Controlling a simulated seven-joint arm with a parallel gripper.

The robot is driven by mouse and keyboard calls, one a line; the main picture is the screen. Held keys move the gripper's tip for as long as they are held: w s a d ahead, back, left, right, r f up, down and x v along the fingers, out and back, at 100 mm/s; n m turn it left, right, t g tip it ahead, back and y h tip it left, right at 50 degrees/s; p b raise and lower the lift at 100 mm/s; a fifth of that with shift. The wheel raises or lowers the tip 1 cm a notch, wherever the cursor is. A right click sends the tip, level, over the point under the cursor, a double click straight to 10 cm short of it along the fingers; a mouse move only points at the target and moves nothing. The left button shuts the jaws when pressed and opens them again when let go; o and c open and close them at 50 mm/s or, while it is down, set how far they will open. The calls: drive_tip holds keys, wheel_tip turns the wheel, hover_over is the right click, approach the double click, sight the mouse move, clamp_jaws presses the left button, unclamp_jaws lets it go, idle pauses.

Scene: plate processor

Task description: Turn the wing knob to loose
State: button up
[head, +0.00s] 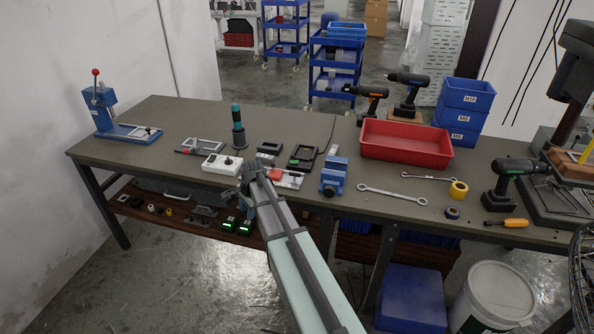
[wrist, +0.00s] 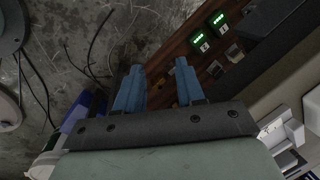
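My gripper (head: 258,165) is at the front edge of the workbench, at the end of my arm. In the wrist view its two blue fingers (wrist: 158,85) are apart with nothing between them. A white box with a small dark knob (head: 222,164) stands just left of my gripper. A white base with a red part (head: 285,178) is just right of it, partly hidden by my arm. I cannot tell which of these carries the wing knob; its wings and setting are too small to make out. A white fixture (wrist: 280,132) shows at the lower right of the wrist view.
A blue vise (head: 334,176), wrenches (head: 392,194) and a red tray (head: 405,143) stand to the right. A teal-handled tool (head: 238,127) stands upright behind. Green-lit devices (wrist: 208,30) sit on the lower shelf.

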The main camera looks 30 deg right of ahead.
drive_tip(key=w+d+r+m+t, duration=0.1)
drive_tip(key=w+d+r+m, duration=0.1)
drive_tip(key=w+r, duration=0.35)
drive_tip(key=m+y, duration=0.2)
drive_tip(key=m, duration=0.7)
approach(295, 173)
drive_tip(key=x, duration=0.8)
clamp_jaws()
